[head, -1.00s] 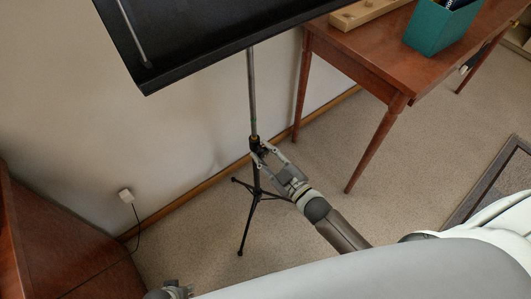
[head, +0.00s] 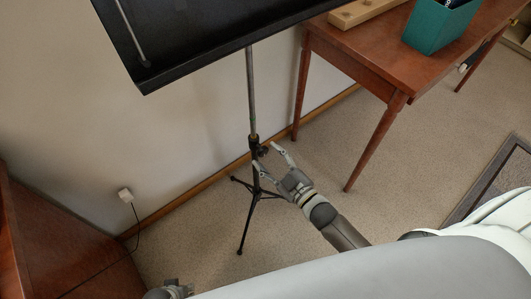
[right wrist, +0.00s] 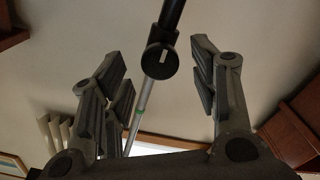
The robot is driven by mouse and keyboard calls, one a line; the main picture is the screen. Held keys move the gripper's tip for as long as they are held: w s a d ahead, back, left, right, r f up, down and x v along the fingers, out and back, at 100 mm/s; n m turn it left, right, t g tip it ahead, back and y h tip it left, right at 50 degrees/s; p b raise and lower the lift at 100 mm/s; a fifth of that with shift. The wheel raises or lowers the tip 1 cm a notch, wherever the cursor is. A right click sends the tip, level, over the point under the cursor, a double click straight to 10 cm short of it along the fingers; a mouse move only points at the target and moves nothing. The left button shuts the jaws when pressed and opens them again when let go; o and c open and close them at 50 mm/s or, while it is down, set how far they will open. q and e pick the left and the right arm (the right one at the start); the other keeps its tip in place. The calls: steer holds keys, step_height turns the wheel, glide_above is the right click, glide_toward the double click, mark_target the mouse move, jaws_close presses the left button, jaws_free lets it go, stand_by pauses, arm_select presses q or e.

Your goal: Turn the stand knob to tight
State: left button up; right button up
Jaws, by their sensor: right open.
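The music stand's knob (head: 264,152) is small and black, on the side of the stand's pole collar (head: 254,148). In the right wrist view the knob (right wrist: 160,62) is a round black disc with a short pale mark, near upright. My right gripper (head: 267,158) is open, with its fingers apart on either side of the knob's line. In the right wrist view nothing lies between the finger pads (right wrist: 160,85) in contact with them; the knob appears beyond them. My left gripper (head: 174,289) shows only partly at the bottom edge; its fingers are unclear.
The black stand tray (head: 215,35) overhangs above, and the tripod legs (head: 247,225) spread below. A wooden table (head: 375,65) with a teal box (head: 440,27) stands to the right. The brown piano side (head: 60,240) is at left. Carpet is clear around the stand.

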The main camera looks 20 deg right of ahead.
steer(key=v, duration=0.9)
steer(key=shift+s+d, duration=0.15)
steer(key=shift+s, duration=0.15)
steer(key=s+d+f+m+g+h, duration=0.1)
steer(key=s+f+m+g+h, duration=0.3)
steer(key=f, duration=0.5)
steer(key=s+d+f+m+g+h, duration=0.15)
steer(key=f+g, duration=0.35)
steer(key=f, duration=0.5)
arm_select(q)
steer(key=s+a+g+p, duration=0.1)
steer(key=s+a+p, duration=0.2)
steer(key=s+p, duration=1.3)
steer(key=shift+s, duration=0.4)
arm_select(e)
steer(key=s+d+f+m+g, duration=0.1)
steer(key=s+f+g, duration=0.1)
steer(key=s, duration=1)
steer(key=s+f+m+g, duration=0.1)
steer(key=s+g, duration=0.4)
steer(key=s, duration=0.8)
steer(key=shift+s+d+f+h, duration=0.3)
steer(key=shift+d+f+h, duration=0.05)
steer(key=shift+f, duration=0.55)
